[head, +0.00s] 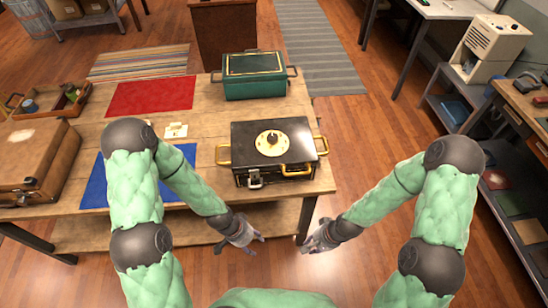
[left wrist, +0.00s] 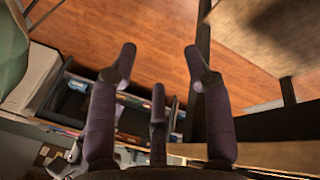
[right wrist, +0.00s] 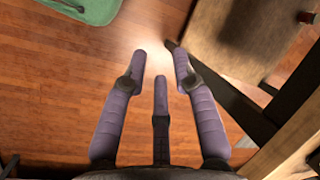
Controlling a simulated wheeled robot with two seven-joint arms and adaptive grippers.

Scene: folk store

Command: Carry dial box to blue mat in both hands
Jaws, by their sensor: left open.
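The dial box (head: 246,135) is black with gold handles on both sides and a round cream dial on its lid. It stands at the right end of the wooden table. The blue mat (head: 93,187) lies left of it on the table, partly hidden by my left arm. My left gripper (head: 256,242) is open and empty in front of the table's near edge, below the box. Its spread fingers show in the left wrist view (left wrist: 160,60). My right gripper (head: 308,246) is off the table's near right corner. Its fingers are apart and empty in the right wrist view (right wrist: 157,65).
A green box (head: 254,88) stands behind the dial box. A red mat (head: 150,96), small cream pieces (head: 176,130), a brown case (head: 30,165) and a wooden tray (head: 70,108) are also on the table. Shelving (head: 520,215) stands at the right, with open floor between.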

